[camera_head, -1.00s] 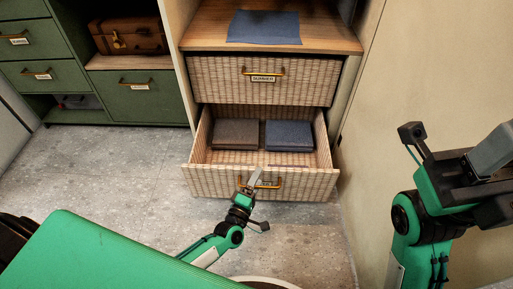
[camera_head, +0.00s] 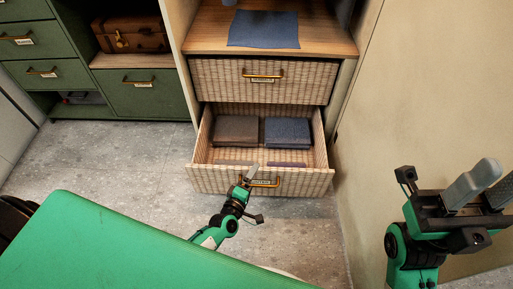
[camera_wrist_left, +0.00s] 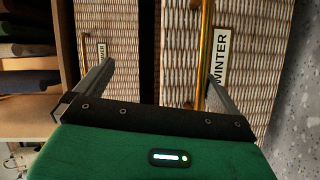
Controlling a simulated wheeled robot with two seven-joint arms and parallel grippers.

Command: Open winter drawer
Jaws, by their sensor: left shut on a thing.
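The winter drawer (camera_head: 208,180) is the lower wicker drawer and stands well pulled out in the head view. Its brass handle (camera_head: 262,183) also shows in the left wrist view (camera_wrist_left: 201,50), beside a label reading WINTER (camera_wrist_left: 219,55). My left gripper (camera_head: 248,174) is at the left part of this handle and shut on it. Inside the drawer lie a brown folded cloth (camera_head: 236,130) and a dark blue one (camera_head: 287,131). My right gripper (camera_head: 487,183) is raised at the right, away from the drawer, with its fingers apart and empty.
A closed wicker drawer (camera_head: 225,80) sits above, under a wooden shelf with a blue cloth (camera_head: 263,29). Green drawers (camera_head: 150,103) and a brown suitcase (camera_head: 130,34) stand at the left. A pale wall (camera_head: 400,110) bounds the right.

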